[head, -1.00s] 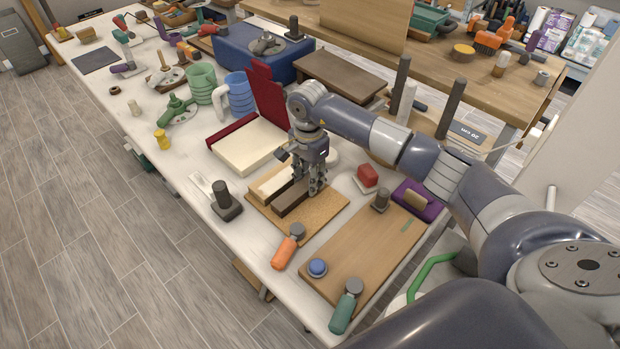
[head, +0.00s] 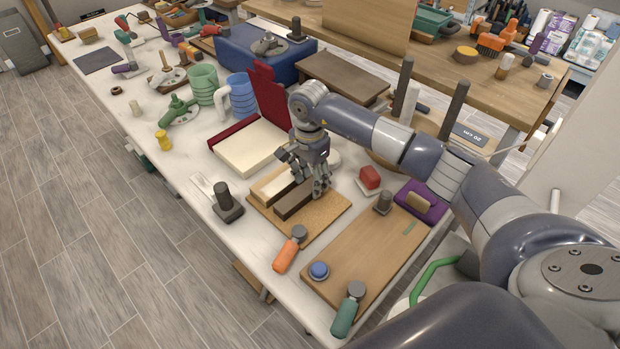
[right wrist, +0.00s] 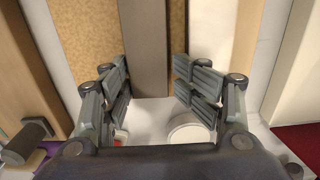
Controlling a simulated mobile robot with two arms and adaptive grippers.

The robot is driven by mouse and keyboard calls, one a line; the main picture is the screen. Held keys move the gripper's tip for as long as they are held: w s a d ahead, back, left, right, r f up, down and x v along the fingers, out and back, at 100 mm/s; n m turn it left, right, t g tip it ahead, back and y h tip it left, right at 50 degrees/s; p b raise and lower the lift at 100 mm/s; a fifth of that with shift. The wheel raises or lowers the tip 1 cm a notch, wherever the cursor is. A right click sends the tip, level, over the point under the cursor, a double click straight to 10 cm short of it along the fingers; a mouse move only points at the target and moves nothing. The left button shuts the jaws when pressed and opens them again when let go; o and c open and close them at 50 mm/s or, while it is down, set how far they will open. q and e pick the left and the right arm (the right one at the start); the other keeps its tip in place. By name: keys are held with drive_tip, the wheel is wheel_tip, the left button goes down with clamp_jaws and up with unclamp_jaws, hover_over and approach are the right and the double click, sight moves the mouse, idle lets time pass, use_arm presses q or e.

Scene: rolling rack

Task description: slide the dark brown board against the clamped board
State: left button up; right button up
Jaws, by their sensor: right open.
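The dark brown board (head: 293,201) lies flat on a tan cork-like base (head: 322,214). It also shows in the right wrist view (right wrist: 146,45). The pale board, which I take for the clamped one (head: 270,185), lies parallel to it on the same base. In the right wrist view a narrow cork strip separates the dark board from the pale board (right wrist: 212,40). My right gripper (head: 308,184) is open over the far end of the dark board. In the right wrist view its fingers (right wrist: 150,75) are apart, one on each side of the board. My left gripper is not in view.
A black-handled clamp-like tool (head: 225,203) stands at the base's left. An orange-handled tool (head: 288,252) lies in front. A cream box with a red lid (head: 250,148) is behind. A wooden panel (head: 370,250) is at the right, and a red block (head: 370,177) near the gripper.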

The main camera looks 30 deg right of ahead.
drive_tip(key=shift+s, duration=0.1)
wheel_tip(320, 180, up, 12)
idle(0.6)
idle(0.4)
